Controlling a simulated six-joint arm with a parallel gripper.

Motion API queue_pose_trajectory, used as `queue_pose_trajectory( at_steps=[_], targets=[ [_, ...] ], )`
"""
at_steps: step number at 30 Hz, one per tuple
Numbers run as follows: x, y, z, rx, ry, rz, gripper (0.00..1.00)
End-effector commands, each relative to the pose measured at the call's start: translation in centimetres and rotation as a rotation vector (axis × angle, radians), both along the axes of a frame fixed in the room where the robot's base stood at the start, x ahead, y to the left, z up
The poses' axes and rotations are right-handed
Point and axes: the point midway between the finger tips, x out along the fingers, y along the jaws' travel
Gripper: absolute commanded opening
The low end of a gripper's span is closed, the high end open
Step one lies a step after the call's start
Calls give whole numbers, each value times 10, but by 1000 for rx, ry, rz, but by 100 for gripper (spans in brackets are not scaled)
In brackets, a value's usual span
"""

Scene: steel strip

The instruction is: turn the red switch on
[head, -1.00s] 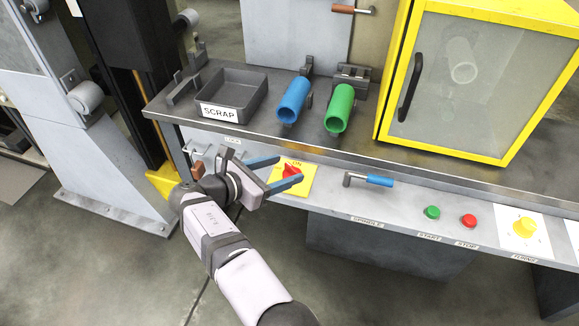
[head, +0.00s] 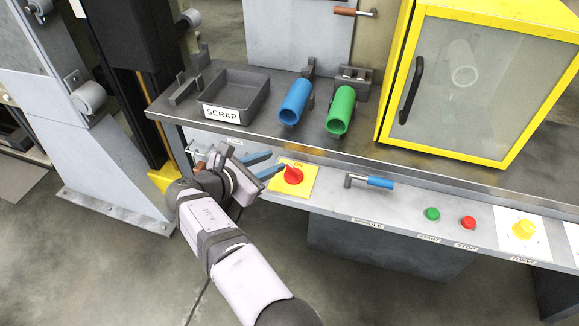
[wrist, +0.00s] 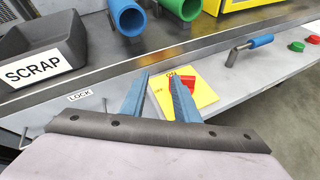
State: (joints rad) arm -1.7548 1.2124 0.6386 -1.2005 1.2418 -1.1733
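The red switch (head: 292,175) sits on a yellow plate (head: 305,184) on the front panel. The plate reads ON at its top edge and OFF at its left in the wrist view. A pale mark shows at the switch's upper left in the head view; I cannot tell its exact setting. My gripper (head: 277,161) is open and empty, just left of the switch, its blue fingers pointing right. In the wrist view the right finger of my gripper (wrist: 159,76) covers part of the red switch (wrist: 188,82). I cannot tell whether they touch.
A blue-handled lever (head: 379,182), a green button (head: 432,214), a red button (head: 469,222) and a yellow knob (head: 524,229) line the panel to the right. Above stand the SCRAP tray (head: 258,80), blue tube (head: 295,101), green tube (head: 341,109) and yellow-framed cabinet (head: 462,149).

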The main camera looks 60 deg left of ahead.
Motion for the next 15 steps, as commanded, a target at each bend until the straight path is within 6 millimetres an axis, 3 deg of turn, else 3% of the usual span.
queue_pose_trajectory(
  at_steps=[9, 15],
  targets=[
    [-1, 64, 26, 414, 402, 128, 28],
    [-12, 85, 42, 649, 807, 153, 28]
  ],
)
